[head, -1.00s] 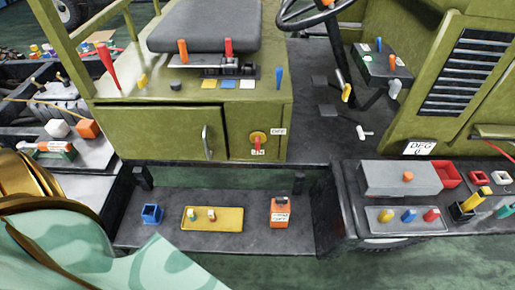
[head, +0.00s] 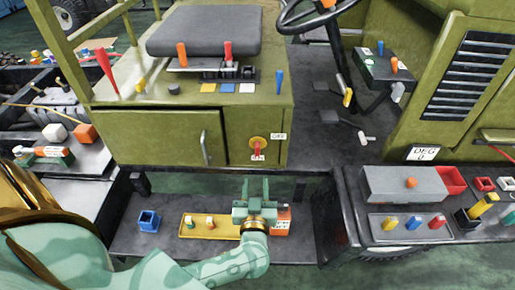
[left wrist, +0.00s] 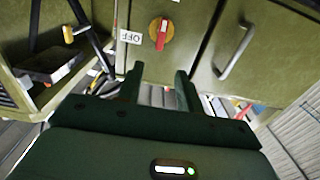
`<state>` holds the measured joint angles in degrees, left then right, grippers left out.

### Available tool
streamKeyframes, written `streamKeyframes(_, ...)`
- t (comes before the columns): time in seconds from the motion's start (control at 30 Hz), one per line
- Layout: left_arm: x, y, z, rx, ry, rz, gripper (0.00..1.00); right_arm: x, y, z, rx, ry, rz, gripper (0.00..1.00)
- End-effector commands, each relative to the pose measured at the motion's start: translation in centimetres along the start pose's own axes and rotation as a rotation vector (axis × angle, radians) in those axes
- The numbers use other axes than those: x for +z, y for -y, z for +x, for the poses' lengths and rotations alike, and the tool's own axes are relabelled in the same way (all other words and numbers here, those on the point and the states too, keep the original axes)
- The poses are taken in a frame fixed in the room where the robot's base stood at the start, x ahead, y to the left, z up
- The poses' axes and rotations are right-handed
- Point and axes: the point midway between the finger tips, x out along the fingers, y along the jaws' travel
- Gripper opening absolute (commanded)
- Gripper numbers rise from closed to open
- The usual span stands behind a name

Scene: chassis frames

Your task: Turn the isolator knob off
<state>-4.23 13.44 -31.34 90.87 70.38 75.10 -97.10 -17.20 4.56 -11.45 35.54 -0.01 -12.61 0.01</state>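The isolator knob (head: 257,149) is a red lever on a round yellow plate, on the front of the olive seat box. Its red handle points down toward a lower label (head: 258,158), and an OFF label (head: 278,136) sits at its upper right. My left gripper (head: 255,184) is below the knob, its two fingers pointing up, apart and empty. In the left wrist view the knob (left wrist: 162,33) is ahead of the open fingers (left wrist: 158,85), not touched, with the OFF label (left wrist: 131,37) beside it. My right gripper is not in view.
A cabinet door with a metal handle (head: 206,148) is left of the knob. The step below holds a blue holder (head: 149,220), a yellow tray (head: 190,232) and an orange box (head: 284,218), partly behind my gripper. A grey tray (head: 376,235) with coloured pieces is at right.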

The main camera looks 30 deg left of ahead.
Motion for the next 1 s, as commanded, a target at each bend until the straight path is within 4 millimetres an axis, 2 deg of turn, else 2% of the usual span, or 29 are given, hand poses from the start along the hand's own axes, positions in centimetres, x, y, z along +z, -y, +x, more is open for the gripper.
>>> streamKeyframes(0.3, 0.2, 0.0, 7.8, 0.000, -0.004, 0.003, 0.36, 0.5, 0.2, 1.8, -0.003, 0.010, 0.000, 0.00)
streamKeyframes(0.5, 0.2, 0.0, 12.2, 0.000, -0.003, 0.002, 0.36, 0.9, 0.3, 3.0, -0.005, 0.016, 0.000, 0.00)
streamKeyframes(0.7, 0.1, 0.0, 14.5, 0.001, -0.001, 0.001, 0.36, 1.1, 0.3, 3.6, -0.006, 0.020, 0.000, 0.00)
streamKeyframes(1.0, 0.0, 0.0, 15.0, 0.001, -0.001, 0.000, 0.36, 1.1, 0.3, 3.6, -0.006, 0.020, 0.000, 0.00)
